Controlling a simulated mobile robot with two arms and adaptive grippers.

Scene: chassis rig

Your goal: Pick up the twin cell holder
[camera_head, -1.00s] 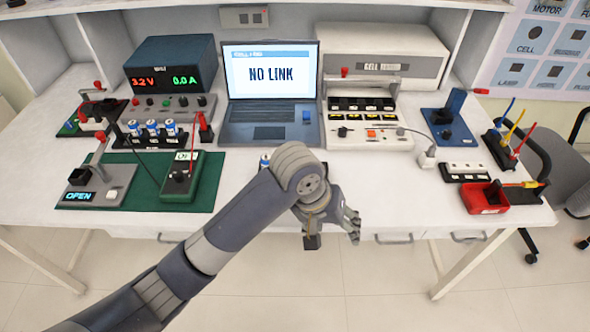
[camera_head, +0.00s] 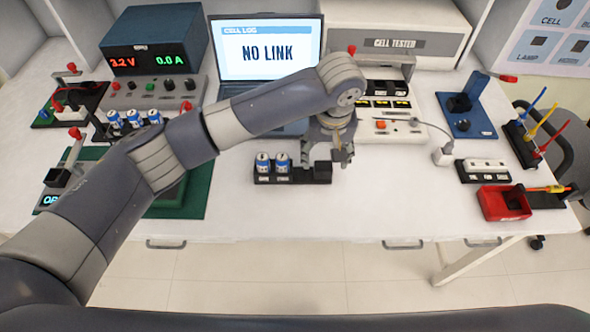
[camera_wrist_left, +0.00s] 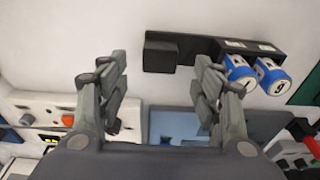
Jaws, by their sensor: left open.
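The twin cell holder (camera_head: 301,176) is a black tray at the front middle of the white table. Two blue-and-white cells (camera_head: 272,163) stand in its left part, and a raised black block forms its right end. My left gripper (camera_head: 327,156) is open, pointing down close to that right end. In the left wrist view, the holder (camera_wrist_left: 192,46) lies at the top, with its block end in line with the gap between the open fingers (camera_wrist_left: 160,78). One finger partly overlaps the holder's edge there. I cannot tell if they touch. My right gripper is not in view.
A laptop (camera_head: 266,60) and a cell tester (camera_head: 395,43) stand behind. A red bin (camera_head: 503,203) and a blue stand (camera_head: 465,105) are at right. My arm crosses over the green mat (camera_head: 198,192) at left.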

